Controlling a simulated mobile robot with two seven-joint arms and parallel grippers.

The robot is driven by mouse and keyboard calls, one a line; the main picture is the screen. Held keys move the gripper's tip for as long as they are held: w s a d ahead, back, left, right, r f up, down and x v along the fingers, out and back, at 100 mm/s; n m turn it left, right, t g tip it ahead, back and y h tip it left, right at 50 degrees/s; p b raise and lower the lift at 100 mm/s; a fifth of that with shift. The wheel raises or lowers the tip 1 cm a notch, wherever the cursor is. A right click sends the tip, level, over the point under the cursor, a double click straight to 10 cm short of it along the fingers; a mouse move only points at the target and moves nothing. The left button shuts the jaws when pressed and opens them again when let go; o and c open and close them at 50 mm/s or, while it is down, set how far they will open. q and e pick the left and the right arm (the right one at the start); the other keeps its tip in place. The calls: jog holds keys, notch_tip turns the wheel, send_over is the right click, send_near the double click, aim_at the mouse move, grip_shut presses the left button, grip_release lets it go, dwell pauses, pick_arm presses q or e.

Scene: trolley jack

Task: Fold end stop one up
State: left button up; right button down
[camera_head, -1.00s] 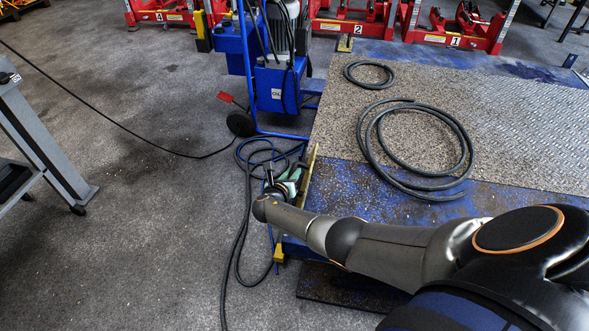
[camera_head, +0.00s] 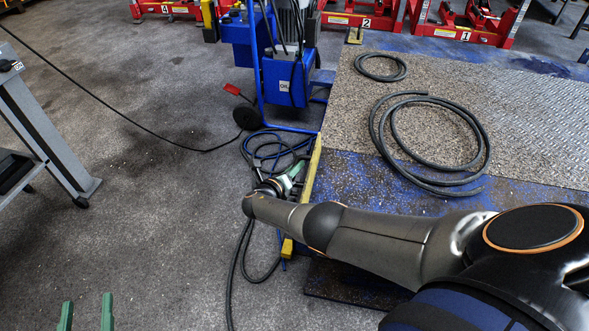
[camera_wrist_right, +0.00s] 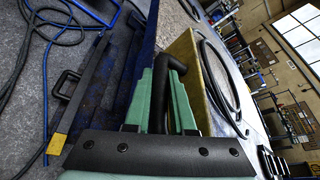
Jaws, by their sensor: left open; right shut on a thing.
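End stop one is a yellow plate (camera_head: 313,168) along the left edge of the blue platform in the head view. It stands up beside the textured platform in the right wrist view (camera_wrist_right: 190,50). My right gripper (camera_head: 294,171) is at its left side, its green fingers (camera_wrist_right: 163,80) shut on a bent black handle (camera_wrist_right: 172,65) next to the yellow plate. My right forearm hides the near end of the plate. My left gripper (camera_head: 86,313) is open and empty at the bottom left of the head view, far from the end stop.
Black hoses (camera_head: 440,140) lie coiled on the platform (camera_head: 360,180). A blue pump unit (camera_head: 285,75) on a wheeled cart stands behind my right gripper. Blue and black cables (camera_head: 270,150) lie on the floor there. A grey stand (camera_head: 50,130) is at left; open floor lies between.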

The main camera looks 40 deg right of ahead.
pick_arm(q)
jog(key=shift+r, duration=0.25)
pick_arm(e)
jog(key=shift+f, duration=0.1)
jog(key=c, duration=0.8)
grip_release()
jog(key=shift+o, duration=0.2)
pick_arm(q)
jog(key=shift+a+f, duration=0.1)
